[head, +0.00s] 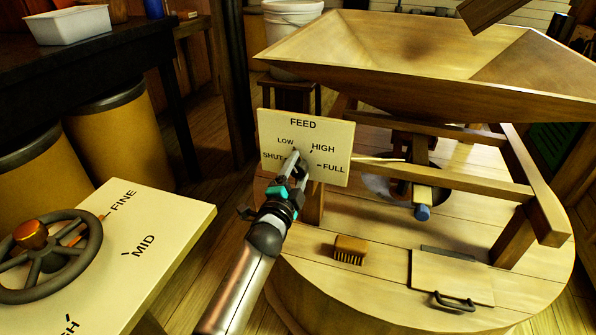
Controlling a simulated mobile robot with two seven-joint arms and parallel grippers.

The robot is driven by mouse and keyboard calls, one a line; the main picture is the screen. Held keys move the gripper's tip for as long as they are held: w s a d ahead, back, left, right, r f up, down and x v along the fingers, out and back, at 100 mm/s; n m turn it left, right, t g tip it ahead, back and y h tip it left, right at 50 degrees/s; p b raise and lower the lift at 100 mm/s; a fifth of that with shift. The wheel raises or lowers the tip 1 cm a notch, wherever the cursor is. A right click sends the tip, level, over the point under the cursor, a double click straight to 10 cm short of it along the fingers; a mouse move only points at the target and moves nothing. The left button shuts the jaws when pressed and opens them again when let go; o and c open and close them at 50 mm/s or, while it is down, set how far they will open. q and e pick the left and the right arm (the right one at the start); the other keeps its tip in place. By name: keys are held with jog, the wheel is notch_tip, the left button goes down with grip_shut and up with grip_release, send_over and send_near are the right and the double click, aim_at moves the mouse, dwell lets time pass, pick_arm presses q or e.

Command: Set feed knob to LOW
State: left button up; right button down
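The cream FEED panel (335,135) stands upright at the front of the mill, marked SHUT, LOW, HIGH and FULL around its dial. My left gripper (296,166) reaches up from below to the middle of the dial, its fingertips at the feed knob's place. The gripper covers most of the knob, so I cannot tell which mark it points to. I also cannot tell whether the fingers are closed on it. My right gripper is not in view.
A wooden hopper (420,50) overhangs behind the panel, above the round mill casing (385,285). A brush (350,249) lies on the casing. At left is a board (165,230) with a handwheel (50,255).

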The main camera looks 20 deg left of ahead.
pick_arm(q)
jog(key=shift+o, duration=0.8)
jog(key=shift+s, duration=0.1)
jog(key=shift+s, duration=0.25)
jog(key=s+p, duration=0.2)
jog(key=s, duration=0.3)
jog(key=p, duration=0.2)
send_near(297, 172)
jog(key=s, duration=0.4)
jog(key=shift+s+f, duration=0.1)
jog(key=shift+s, duration=0.3)
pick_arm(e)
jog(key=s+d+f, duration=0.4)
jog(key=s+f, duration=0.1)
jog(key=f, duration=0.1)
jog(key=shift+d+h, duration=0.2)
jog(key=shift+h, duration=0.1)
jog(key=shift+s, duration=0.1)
